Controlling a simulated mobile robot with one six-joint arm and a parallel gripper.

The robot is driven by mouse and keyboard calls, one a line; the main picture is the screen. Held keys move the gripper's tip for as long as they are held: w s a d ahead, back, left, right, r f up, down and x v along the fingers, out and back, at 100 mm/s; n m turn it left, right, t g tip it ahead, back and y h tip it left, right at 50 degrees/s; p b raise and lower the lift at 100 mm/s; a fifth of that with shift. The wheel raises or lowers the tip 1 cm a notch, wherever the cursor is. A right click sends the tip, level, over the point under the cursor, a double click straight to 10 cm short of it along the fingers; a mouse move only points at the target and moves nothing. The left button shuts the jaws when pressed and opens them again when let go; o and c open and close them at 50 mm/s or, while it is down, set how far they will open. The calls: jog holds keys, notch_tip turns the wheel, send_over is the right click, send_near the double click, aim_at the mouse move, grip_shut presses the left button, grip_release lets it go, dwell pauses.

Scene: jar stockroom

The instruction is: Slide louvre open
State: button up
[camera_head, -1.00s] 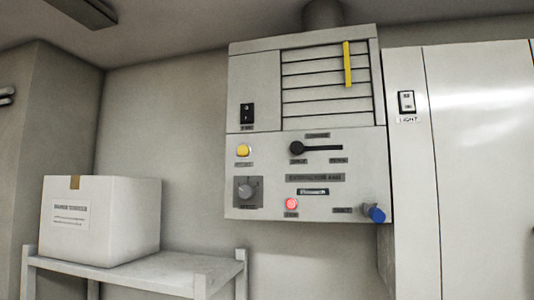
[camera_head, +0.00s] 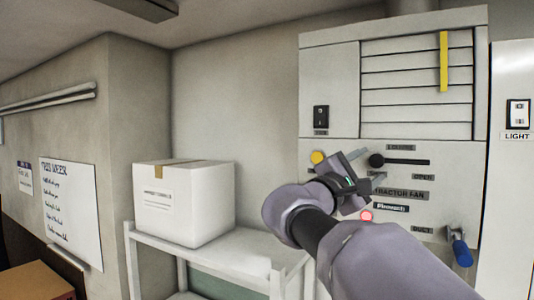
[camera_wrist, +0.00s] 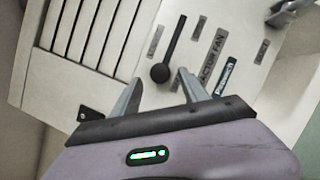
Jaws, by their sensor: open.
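The louvre slider has a round black knob (camera_head: 376,160) at the left end of a dark horizontal slot, under a LOUVRE label. An OPEN label (camera_head: 423,177) sits below the slot's right end. The slatted louvre (camera_head: 412,78) is above, with a yellow strip (camera_head: 443,62) hanging at its right. My gripper (camera_head: 367,168) is open in front of the panel, close to the knob. In the wrist view the knob (camera_wrist: 160,73) appears between and just beyond the fingertips of my gripper (camera_wrist: 159,77). I cannot tell whether they touch it.
Near the slider are a yellow button (camera_head: 318,157), a black switch (camera_head: 321,117), a lit red light (camera_head: 366,216) and a blue-handled lever (camera_head: 460,250). A white box (camera_head: 185,205) stands on a shelf (camera_head: 250,258) at left. A light switch (camera_head: 518,113) is at right.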

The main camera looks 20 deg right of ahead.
aim_at(377, 161)
jog(key=shift+p+x, duration=0.3)
jog(key=shift+x, duration=1.1)
jog(key=shift+c, duration=0.2)
jog(key=shift+s, duration=0.1)
grip_shut()
